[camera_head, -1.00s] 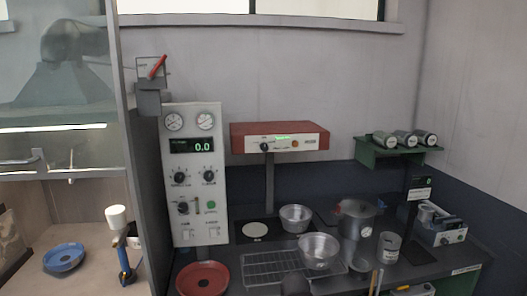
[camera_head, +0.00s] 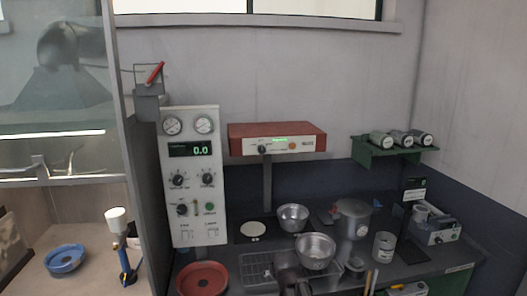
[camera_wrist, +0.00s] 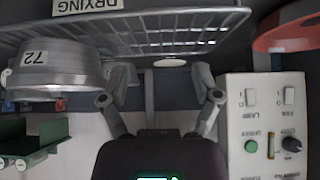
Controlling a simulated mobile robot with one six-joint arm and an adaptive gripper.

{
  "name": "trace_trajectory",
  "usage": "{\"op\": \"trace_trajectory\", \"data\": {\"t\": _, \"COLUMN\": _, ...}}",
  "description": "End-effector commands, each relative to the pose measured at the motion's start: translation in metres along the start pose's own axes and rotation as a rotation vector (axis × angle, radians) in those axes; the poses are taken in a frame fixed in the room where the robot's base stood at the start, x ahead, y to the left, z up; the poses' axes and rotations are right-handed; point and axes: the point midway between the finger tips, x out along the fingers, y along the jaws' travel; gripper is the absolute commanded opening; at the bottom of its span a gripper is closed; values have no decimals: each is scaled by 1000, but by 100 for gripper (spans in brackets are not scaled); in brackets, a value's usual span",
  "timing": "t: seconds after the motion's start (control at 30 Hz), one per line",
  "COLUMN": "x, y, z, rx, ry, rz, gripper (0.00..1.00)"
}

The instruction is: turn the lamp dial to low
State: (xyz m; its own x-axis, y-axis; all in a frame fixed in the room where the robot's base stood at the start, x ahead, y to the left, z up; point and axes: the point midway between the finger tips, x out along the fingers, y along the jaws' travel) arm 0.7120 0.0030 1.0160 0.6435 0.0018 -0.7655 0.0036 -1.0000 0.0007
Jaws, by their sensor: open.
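The red lamp unit (camera_head: 277,139) is on a post above the bench in the head view. A small black dial (camera_head: 262,149) is on the left of its white front, beside an orange button and a green readout. The dial's setting is too small to read. My gripper (camera_wrist: 160,82) is open and empty in the wrist view, its two fingers spread apart. Part of my arm shows dark at the bottom middle of the head view, over the rack, below and apart from the lamp. The lamp dial does not show clearly in the wrist view.
A white control panel (camera_head: 194,215) with gauges and knobs stands left of the lamp. Metal bowls (camera_head: 316,250), a wire rack (camera_head: 257,268), a red dish (camera_head: 203,279) and a pot (camera_head: 354,215) crowd the bench. A green shelf (camera_head: 392,148) is at right.

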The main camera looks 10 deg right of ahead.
Motion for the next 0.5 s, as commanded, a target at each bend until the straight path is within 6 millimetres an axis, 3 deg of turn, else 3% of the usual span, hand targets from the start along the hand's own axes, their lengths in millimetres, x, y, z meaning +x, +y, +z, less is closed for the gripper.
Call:
{"op": "trace_trajectory", "data": {"t": 0.03, "x": -1, "y": 0, "z": -25, "rx": 0, "ry": 68, "rz": 0, "gripper": 81}}
{"op": "trace_trajectory", "data": {"t": 0.1, "x": -3, "y": 0, "z": -52, "rx": 0, "ry": 165, "rz": 0, "gripper": 81}}
{"op": "trace_trajectory", "data": {"t": 0.27, "x": -12, "y": 1, "z": -113, "rx": 1, "ry": 388, "rz": 1, "gripper": 81}}
{"op": "trace_trajectory", "data": {"t": 0.5, "x": -42, "y": 1, "z": -197, "rx": 1, "ry": 723, "rz": 1, "gripper": 81}}
